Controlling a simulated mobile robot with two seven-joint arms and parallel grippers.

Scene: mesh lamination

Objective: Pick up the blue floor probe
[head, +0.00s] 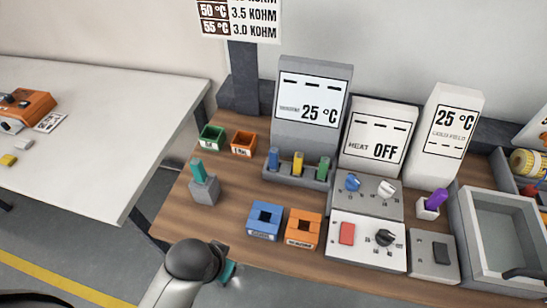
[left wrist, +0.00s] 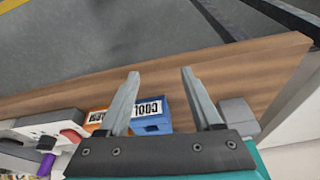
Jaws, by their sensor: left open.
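The blue probe (head: 273,158) stands upright in the left slot of a dark rack (head: 285,180), beside a yellow probe (head: 298,163) and a green probe (head: 323,166). It is not visible in the left wrist view. My left gripper (head: 229,271) is at the front edge of the wooden table, well in front of the rack and apart from it. In the left wrist view its two fingers (left wrist: 160,76) are spread with nothing between them. My right gripper is not in view.
A blue square holder (head: 264,221) and an orange one (head: 303,229) stand between my left gripper and the rack. A grey block with a teal probe (head: 203,188) is at the left. Control boxes (head: 366,243) and a grey tray (head: 462,215) fill the right.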

